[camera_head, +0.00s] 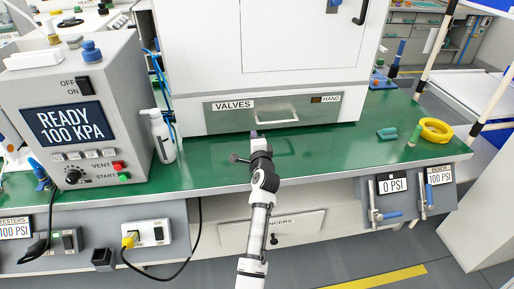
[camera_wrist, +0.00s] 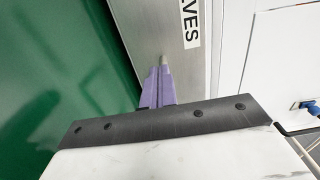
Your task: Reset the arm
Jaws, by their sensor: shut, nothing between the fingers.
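My gripper (camera_head: 254,135) is at the end of my white and black arm, over the green bench near the front of the valves drawer. Its purple fingers show in the wrist view (camera_wrist: 158,85) and are shut with nothing between them. The fingertips point at the grey drawer front (camera_wrist: 180,32) and lie close to it; I cannot tell whether they touch. In the head view the drawer (camera_head: 235,118) is labelled VALVES and HAND, has a metal handle (camera_head: 277,117) and looks closed.
The green bench (camera_head: 205,165) is mostly clear around my arm. A control box (camera_head: 72,115) reading READY 100 KPA stands left, beside a white bottle (camera_head: 162,137). A yellow ring (camera_head: 436,130) lies right. A white cabinet (camera_head: 270,40) stands behind.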

